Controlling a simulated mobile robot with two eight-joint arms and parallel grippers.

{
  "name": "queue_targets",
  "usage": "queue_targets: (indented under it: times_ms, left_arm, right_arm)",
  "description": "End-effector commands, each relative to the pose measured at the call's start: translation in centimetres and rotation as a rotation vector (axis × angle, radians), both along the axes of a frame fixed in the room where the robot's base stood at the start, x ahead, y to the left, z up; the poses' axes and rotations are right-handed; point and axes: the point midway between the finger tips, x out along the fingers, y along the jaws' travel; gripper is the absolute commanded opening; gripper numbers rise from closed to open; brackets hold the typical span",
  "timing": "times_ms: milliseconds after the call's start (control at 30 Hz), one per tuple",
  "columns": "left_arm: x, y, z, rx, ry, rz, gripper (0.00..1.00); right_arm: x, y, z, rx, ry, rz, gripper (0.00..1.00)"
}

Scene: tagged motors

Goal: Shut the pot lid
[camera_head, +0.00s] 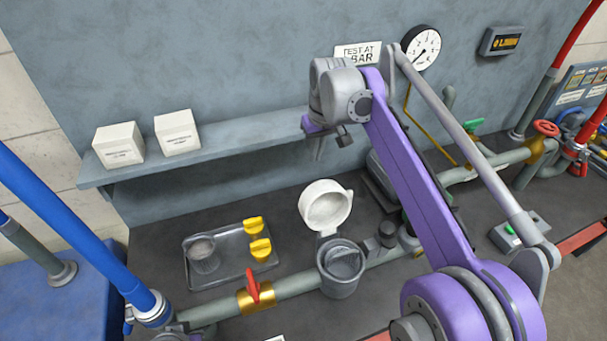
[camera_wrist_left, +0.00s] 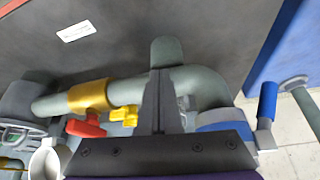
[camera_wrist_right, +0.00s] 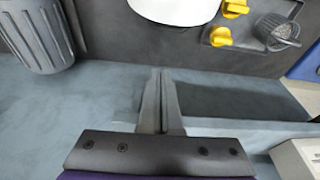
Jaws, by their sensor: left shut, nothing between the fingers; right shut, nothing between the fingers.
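The pot (camera_head: 340,285) is a grey cylinder on the pipe, with a grey basket showing inside its mouth. Its pale round lid (camera_head: 326,208) stands open, tilted up behind the pot on a hinge. The lid also shows at the top edge of the right wrist view (camera_wrist_right: 176,10). My right gripper (camera_head: 318,158) is shut and empty, above and behind the lid near the shelf's right end, apart from it. My left gripper (camera_wrist_left: 160,75) is shut and empty, over the pipe; it is not seen in the head view. The pot is partly cut off in the left wrist view (camera_wrist_left: 18,105).
A grey tray (camera_head: 195,275) holds a mesh basket (camera_head: 203,252) and yellow handles (camera_head: 260,249). A red valve lever (camera_head: 253,287) stands on the pipe left of the pot. A shelf (camera_head: 230,145) with two white boxes runs along the wall. My right arm crosses the right side.

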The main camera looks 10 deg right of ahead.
Motion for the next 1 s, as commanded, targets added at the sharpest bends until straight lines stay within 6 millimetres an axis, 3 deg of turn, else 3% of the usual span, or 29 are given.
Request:
queue_targets:
  times_ms: [233, 600, 800, 1000]
  left_arm:
    - [-0.1, 0.0, -0.4, 0.000, 0.002, 0.000, 0.00]
    - [-0.3, 0.0, -1.0, 0.000, 0.005, 0.000, 0.00]
    - [-0.2, 0.0, -0.6, 0.000, 0.003, 0.000, 0.00]
    - [-0.1, 0.0, -0.4, 0.000, 0.002, 0.000, 0.00]
  right_arm:
    - [0.5, 0.1, -2.3, 0.000, 0.001, 0.000, 0.00]
    - [2.2, 0.6, -9.9, 0.000, 0.001, 0.000, 0.00]
    - [-0.2, 0.0, -8.5, 0.000, 0.000, -0.001, 0.00]
    - [-1.2, -0.2, -8.0, 0.000, 0.000, 0.000, 0.00]
